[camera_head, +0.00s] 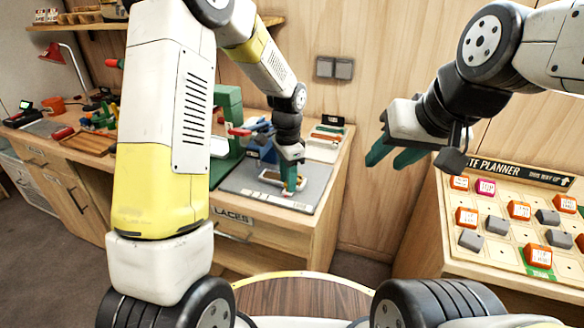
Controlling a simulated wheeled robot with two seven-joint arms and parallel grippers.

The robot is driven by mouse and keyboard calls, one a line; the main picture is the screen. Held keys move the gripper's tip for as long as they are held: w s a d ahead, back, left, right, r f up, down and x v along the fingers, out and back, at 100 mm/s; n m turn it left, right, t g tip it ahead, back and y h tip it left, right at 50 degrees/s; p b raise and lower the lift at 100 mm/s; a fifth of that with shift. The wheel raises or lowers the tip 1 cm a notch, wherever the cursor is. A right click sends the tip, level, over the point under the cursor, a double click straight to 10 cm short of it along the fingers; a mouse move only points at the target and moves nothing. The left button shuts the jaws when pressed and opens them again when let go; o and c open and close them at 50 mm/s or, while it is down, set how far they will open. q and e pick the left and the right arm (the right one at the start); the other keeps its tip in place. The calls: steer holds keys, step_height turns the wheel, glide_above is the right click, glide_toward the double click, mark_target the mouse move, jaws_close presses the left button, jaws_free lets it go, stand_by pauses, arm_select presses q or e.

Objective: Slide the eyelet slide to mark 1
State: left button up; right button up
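My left gripper (290,182) points down over the grey mat (250,189) on the wooden workbench. Its green fingertips are close together at a small tan-framed piece (269,177) on the mat. This piece may be part of the eyelet slide, but it is too small and covered to be sure. I cannot make out the slide or mark 1. Small pale labels (298,206) run along the mat's front edge. My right gripper (391,157) is raised in the air to the right of the bench, its green fingers apart with nothing between them.
A tray (322,149) lies at the bench's back right. A planner board (497,250) with orange and grey blocks stands at right. A round wooden top (300,300) is in front.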

arm_select(q)
steer(key=shift+o, duration=0.2)
step_height(320, 180, up, 8)
steer(key=shift+f, duration=0.15)
stand_by(0.4)
